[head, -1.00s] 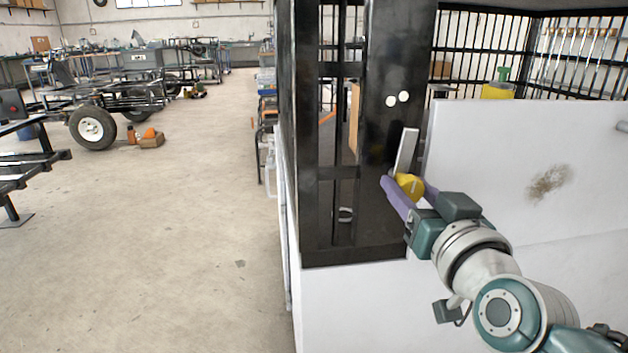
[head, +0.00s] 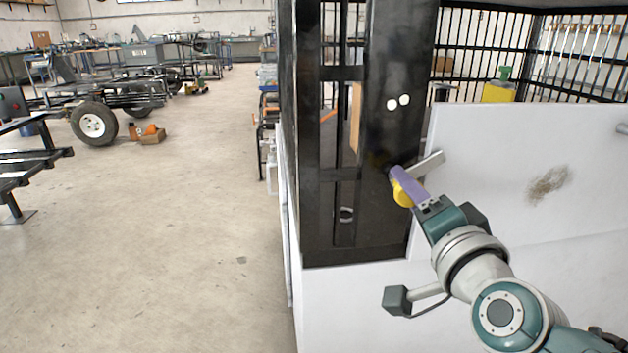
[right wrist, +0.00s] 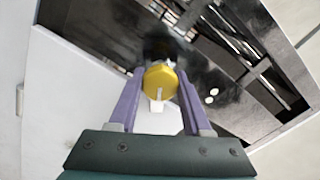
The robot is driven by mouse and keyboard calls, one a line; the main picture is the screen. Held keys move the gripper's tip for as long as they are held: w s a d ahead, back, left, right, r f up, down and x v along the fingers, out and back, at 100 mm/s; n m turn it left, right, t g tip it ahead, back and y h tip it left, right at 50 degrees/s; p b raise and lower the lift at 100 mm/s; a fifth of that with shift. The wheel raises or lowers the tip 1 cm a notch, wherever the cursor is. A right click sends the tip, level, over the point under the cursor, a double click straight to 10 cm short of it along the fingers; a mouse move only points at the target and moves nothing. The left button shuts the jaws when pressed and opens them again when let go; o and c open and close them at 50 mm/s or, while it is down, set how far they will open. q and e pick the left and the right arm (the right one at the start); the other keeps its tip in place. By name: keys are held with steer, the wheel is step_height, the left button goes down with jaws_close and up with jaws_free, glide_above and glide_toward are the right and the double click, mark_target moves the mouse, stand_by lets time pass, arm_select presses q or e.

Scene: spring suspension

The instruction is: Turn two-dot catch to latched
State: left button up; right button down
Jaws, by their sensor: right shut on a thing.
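The two-dot catch has a yellow knob (head: 402,195) and a flat grey bar (head: 430,163). It sits on a black post below two white dots (head: 398,102). The bar slants up to the right and reaches over the edge of the white panel (head: 490,150). My right gripper (head: 404,185) is shut on the yellow knob, and its near purple finger covers part of it. In the right wrist view the yellow knob (right wrist: 161,80) sits between the two purple fingers. My left gripper is not in view.
Black bars of a cage (head: 480,50) stand behind the white panel. A yellow container (head: 497,92) with a green top stands behind the panel. The floor to the left is open, with a wheeled frame (head: 120,95) farther off.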

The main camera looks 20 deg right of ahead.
steer(key=m, duration=0.6)
steer(key=shift+b, duration=0.3)
stand_by(0.4)
steer(key=shift+c, duration=1.7)
jaws_free()
steer(key=shift+s, duration=0.1)
steer(key=p+v, duration=0.1)
steer(key=v, duration=0.8)
steer(key=shift+s+p, duration=0.3)
steer(key=shift+s, duration=0.1)
